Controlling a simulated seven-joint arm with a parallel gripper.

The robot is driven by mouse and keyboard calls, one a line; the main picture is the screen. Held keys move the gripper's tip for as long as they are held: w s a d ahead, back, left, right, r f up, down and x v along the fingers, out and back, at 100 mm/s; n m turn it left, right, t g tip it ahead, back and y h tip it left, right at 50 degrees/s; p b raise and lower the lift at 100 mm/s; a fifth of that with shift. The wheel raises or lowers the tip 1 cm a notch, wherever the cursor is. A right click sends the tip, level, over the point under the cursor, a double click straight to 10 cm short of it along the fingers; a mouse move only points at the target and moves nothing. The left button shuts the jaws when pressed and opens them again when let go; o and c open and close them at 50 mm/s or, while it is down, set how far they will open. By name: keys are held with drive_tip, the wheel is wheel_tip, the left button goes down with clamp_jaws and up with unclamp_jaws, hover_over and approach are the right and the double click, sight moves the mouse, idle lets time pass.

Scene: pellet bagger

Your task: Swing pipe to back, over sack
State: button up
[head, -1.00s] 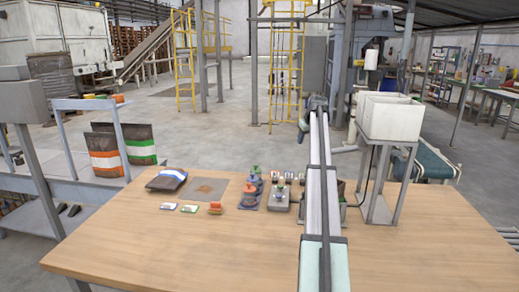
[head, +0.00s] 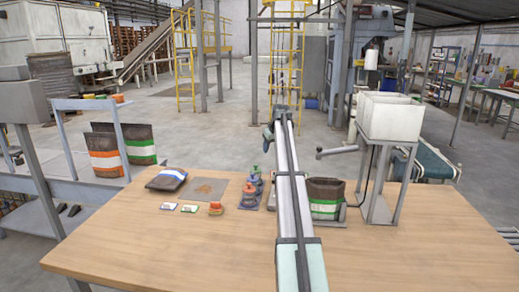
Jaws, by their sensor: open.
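The pipe (head: 337,151) is a grey tube sticking out to the left from the hopper stand, with its rounded free end near the arm. The open brown sack (head: 325,195), with a green and white band, stands upright on the table below the pipe. In the picture the pipe lies above the sack's mouth; whether it is directly over it in depth I cannot tell. My arm rises through the middle of the view, left of the pipe and sack. My gripper does not show clearly; it seems hidden behind the arm. No contact with the pipe shows.
White hoppers (head: 390,116) top a metal stand (head: 383,190) at right. The table's (head: 160,250) front is clear.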

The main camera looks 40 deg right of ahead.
drive_tip(key=shift+n, duration=0.4)
drive_tip(key=shift+w+a+f, duration=0.1)
drive_tip(key=shift+w+a, duration=0.45)
drive_tip(key=shift+a, duration=0.2)
drive_tip(key=shift+w+a+f, duration=0.15)
drive_tip(key=shift+w+a, duration=0.35)
drive_tip(key=shift+a, duration=0.3)
drive_tip(key=shift+w+a+f, duration=0.1)
drive_tip(key=shift+w+a, duration=0.45)
drive_tip(key=shift+a, duration=0.2)
